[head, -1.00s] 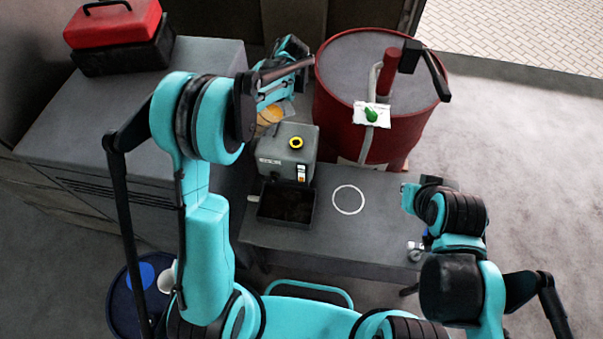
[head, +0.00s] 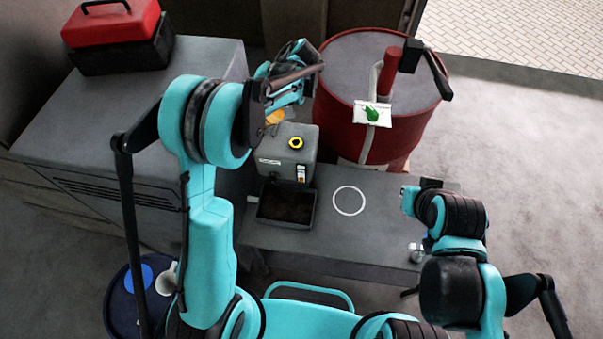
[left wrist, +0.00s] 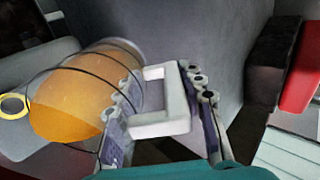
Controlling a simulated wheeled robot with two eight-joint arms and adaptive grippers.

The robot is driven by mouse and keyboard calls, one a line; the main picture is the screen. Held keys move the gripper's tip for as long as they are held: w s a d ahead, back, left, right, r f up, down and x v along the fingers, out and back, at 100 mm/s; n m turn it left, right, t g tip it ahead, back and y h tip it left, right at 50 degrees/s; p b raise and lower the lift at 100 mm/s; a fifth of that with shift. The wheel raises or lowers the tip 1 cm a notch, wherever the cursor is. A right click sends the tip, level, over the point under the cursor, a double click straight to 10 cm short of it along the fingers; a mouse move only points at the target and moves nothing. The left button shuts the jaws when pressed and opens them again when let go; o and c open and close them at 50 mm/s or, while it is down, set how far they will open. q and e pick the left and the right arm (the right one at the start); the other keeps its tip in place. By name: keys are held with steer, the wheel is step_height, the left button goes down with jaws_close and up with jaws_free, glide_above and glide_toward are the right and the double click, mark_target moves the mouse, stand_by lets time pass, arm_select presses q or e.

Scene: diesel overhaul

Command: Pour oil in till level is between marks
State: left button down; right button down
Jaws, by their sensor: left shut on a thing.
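A clear measuring jug (left wrist: 85,88) with orange oil in it and a white handle (left wrist: 165,103) fills the left of the left wrist view. My left gripper (head: 278,98) is shut on the handle. The jug looks tilted, with oil gathered toward its left end.
A black tray (head: 286,205) stands before the block on the grey table (head: 385,215), beside a white circle (head: 349,200). A red drum (head: 335,110) stands behind. A grey cabinet (head: 60,125) with a red toolbox (head: 110,25) is left. A blue round container (head: 122,300) is lower left.

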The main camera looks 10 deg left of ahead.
arm_select(q)
steer(key=shift+d+y+b, duration=0.15)
steer(key=shift+y+b, duration=0.25)
steer(key=shift+b, duration=0.25)
steer(key=shift+d+r, duration=0.1)
steer(key=shift+r, duration=0.1)
steer(key=shift+d+y+b, duration=0.15)
steer(key=shift+y+b, duration=0.35)
steer(key=shift+b, duration=0.1)
steer(key=shift+d, duration=0.1)
steer(key=shift+r, duration=0.1)
